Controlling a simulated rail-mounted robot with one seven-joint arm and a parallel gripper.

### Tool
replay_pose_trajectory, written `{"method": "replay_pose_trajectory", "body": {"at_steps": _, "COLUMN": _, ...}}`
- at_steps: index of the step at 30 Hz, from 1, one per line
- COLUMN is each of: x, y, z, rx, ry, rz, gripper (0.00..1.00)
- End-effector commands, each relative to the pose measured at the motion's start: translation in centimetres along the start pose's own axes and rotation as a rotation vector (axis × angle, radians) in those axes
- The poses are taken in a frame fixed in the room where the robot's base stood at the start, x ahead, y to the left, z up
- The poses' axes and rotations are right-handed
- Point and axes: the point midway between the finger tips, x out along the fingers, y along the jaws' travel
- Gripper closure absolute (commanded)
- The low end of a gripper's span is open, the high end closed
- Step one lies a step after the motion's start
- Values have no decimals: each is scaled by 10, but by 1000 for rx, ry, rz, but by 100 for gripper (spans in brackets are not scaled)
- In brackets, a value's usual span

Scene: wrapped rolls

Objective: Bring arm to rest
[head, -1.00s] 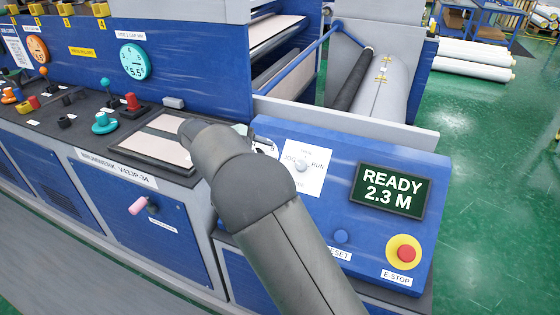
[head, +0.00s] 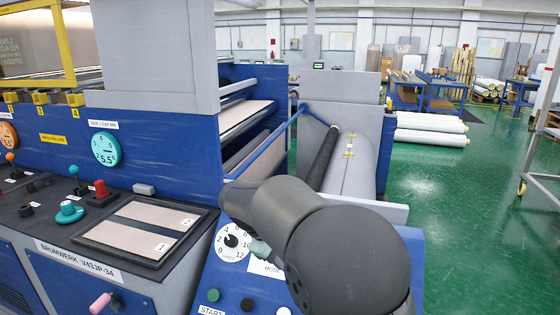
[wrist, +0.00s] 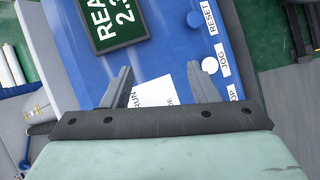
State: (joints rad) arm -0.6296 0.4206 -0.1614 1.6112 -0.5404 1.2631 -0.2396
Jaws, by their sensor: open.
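My arm (head: 345,250) reaches across the blue control panel (head: 215,285) in the head view and hides its right part. A bit of my gripper may show by the speed dial in that view, but its fingers are hidden there. In the wrist view my gripper (wrist: 163,82) is open and empty, its two dark fingers wide apart above the blue panel. Between and below the fingers is a white label (wrist: 152,92) with "RUN" on it.
A speed dial (head: 231,241) and a green button (head: 213,295) are on the panel. The machine (head: 160,150) with its large wrapped roll (head: 352,165) stands behind. White rolls (head: 430,128) lie on the green floor at the back right. Open floor (head: 470,210) is at right.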

Motion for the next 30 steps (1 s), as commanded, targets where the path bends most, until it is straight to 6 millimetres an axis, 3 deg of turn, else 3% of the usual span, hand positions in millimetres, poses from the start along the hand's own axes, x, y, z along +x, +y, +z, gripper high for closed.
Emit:
{"method": "replay_pose_trajectory", "body": {"at_steps": 1, "x": 10, "y": -2, "z": 40, "rx": 81, "ry": 17, "rz": -82, "gripper": 46}}
{"method": "replay_pose_trajectory", "body": {"at_steps": 6, "x": 34, "y": -43, "z": 144, "rx": 358, "ry": 74, "rz": -318, "gripper": 46}}
{"method": "replay_pose_trajectory", "body": {"at_steps": 9, "x": 44, "y": -80, "z": 192, "rx": 527, "ry": 98, "rz": -428, "gripper": 46}}
{"method": "replay_pose_trajectory", "body": {"at_steps": 12, "x": 52, "y": -116, "z": 226, "rx": 676, "ry": 113, "rz": -508, "gripper": 46}}
{"method": "replay_pose_trajectory", "body": {"at_steps": 15, "x": 58, "y": -144, "z": 246, "rx": 788, "ry": 122, "rz": -560, "gripper": 46}}
{"method": "replay_pose_trajectory", "body": {"at_steps": 19, "x": 63, "y": -164, "z": 257, "rx": 863, "ry": 125, "rz": -591, "gripper": 46}}
{"method": "replay_pose_trajectory", "body": {"at_steps": 30, "x": 64, "y": -168, "z": 259, "rx": 876, "ry": 124, "rz": -598, "gripper": 46}}
